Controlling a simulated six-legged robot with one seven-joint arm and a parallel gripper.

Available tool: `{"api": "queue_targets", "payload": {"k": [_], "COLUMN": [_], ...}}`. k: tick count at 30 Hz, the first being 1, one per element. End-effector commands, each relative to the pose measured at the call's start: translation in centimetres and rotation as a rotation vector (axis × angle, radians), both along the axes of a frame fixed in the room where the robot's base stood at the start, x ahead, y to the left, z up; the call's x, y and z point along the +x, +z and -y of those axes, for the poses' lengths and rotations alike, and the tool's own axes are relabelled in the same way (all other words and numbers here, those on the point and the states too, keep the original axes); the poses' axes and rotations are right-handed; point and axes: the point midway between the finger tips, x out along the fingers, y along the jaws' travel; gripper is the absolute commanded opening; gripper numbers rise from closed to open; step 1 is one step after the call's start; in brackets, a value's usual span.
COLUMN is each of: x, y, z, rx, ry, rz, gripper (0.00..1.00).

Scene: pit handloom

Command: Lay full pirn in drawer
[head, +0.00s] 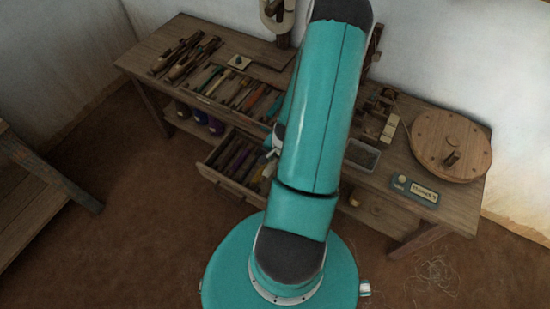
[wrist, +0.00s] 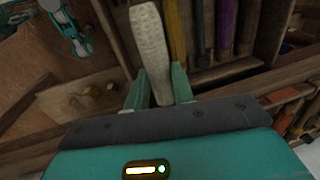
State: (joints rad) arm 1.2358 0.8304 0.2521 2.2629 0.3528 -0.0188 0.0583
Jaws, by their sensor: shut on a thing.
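The full pirn (wrist: 152,45), pale cream with a textured winding, stands out lengthwise between my gripper's teal fingers in the wrist view. My gripper (wrist: 159,76) is shut on its near end. The wooden drawer (head: 228,187) is pulled open below the bench top in the head view, with several dark and coloured pirns lying in it. In the wrist view the drawer's wooden edge (wrist: 226,72) lies right of the held pirn, with yellow, dark and purple pirns beyond it. My arm hides most of my gripper and part of the drawer in the head view.
The bench top carries a tray of coloured pirns (head: 242,92), shuttles (head: 186,56) at the left, and a round wooden wheel (head: 451,146) at the right. A small labelled box (head: 413,190) lies at the front right. Dark jars (head: 199,117) stand on the lower shelf.

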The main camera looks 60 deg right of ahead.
Motion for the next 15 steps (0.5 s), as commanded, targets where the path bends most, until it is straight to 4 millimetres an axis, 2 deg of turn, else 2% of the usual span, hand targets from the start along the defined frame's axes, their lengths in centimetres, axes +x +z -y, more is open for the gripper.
{"api": "queue_targets", "payload": {"k": [15], "x": [0.2], "y": [-4.2], "z": [-0.1], "rx": [0.003], "ry": [0.003], "rz": [0.0], "gripper": [0.02]}}
